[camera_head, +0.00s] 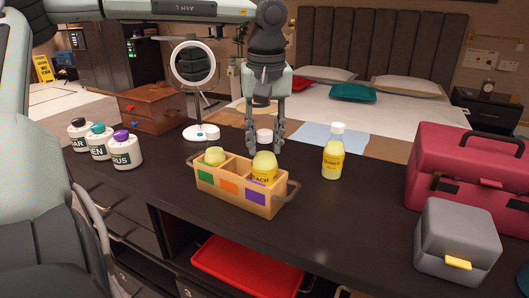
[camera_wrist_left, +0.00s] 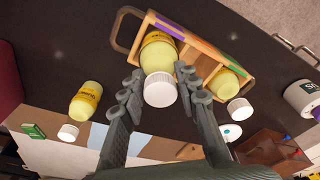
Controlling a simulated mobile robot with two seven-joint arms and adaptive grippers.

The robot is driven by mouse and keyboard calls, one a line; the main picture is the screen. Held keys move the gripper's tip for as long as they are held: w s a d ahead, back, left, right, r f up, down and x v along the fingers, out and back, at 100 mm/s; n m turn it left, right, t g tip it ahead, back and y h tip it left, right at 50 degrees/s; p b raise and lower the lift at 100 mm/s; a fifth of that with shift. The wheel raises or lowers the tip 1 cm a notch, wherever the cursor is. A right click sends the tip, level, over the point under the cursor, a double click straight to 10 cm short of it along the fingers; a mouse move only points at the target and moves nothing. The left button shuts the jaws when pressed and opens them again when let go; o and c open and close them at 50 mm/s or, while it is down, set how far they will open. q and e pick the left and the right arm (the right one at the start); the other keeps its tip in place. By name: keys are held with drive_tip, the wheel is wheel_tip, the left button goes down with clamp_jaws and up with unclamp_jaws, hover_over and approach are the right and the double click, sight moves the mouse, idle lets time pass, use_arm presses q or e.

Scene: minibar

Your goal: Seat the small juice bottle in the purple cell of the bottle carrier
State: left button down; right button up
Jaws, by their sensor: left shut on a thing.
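The small juice bottle (camera_head: 264,163) is yellow with a white cap and a "PEACH" label. It stands upright at the purple cell of the wooden bottle carrier (camera_head: 227,195), its lower part hidden behind the purple-marked front wall (camera_head: 256,194). My left gripper (camera_head: 265,147) reaches down from above and is shut on the bottle near its top. In the left wrist view the bottle (camera_wrist_left: 158,54) and its white cap show between the fingers (camera_wrist_left: 160,76). I cannot tell whether its base touches the cell floor. My right gripper is not in view.
Another yellow bottle (camera_head: 214,156) sits in the green-marked cell; the orange-marked middle cell looks empty. A taller juice bottle (camera_head: 333,153) stands to the right. A red case (camera_head: 465,175) and grey box (camera_head: 457,240) are at far right, several white jars (camera_head: 124,151) at left.

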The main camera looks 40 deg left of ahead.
use_arm(q)
drive_tip(key=shift+f, duration=1.4)
drive_tip(key=c, duration=1.1)
unclamp_jaws()
drive_tip(key=r, duration=0.8)
drive_tip(key=s+d+r, duration=0.1)
drive_tip(key=r, duration=0.3)
drive_tip(key=shift+d+r, duration=0.1)
